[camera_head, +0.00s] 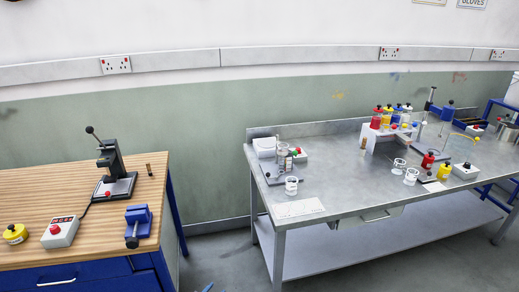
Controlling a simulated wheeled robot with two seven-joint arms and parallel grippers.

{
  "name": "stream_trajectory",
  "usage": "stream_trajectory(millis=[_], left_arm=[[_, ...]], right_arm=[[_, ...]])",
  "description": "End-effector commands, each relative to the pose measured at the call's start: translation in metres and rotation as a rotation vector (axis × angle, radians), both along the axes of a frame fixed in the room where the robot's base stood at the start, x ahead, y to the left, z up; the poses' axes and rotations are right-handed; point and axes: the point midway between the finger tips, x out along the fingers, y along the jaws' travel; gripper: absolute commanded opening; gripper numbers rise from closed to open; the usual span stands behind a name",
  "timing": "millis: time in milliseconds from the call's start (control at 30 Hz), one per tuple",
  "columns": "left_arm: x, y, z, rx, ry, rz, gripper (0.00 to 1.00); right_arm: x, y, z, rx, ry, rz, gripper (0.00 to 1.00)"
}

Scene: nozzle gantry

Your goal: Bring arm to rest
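Neither of my grippers shows clearly in the head view. A small blue shape (207,288) is cut off by the bottom edge, and I cannot tell what it is. A red bottle (428,160) and a yellow bottle (444,171) stand in front of these.
A wooden bench (30,195) at left carries a black lever press (115,170), a blue vise (138,225) and a control box (60,232). Several coloured bottles stand on a white rack (385,134). Clear glass jars (411,177) stand nearby. Floor (220,250) is open between the benches.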

Motion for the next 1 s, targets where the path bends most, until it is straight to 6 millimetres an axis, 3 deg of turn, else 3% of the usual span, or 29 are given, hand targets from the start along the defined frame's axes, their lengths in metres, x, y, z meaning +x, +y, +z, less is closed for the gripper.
stream_trajectory(millis=[33,200,367,500,700,800,900,1000], left_arm=[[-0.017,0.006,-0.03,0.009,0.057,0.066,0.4],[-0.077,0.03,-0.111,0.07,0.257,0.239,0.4],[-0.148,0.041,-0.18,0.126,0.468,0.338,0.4],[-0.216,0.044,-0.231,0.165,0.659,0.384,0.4],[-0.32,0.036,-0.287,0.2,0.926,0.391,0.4],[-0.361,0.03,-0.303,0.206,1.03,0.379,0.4],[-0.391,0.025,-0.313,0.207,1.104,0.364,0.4],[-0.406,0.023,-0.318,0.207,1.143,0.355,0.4]], right_arm=[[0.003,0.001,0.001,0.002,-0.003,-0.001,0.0],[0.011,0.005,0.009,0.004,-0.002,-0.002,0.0],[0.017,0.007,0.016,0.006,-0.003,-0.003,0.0],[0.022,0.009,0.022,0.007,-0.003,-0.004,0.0],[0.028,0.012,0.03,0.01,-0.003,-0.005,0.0],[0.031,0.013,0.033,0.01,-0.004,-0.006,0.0],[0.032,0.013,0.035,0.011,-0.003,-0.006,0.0],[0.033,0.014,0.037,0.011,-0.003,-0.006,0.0]])
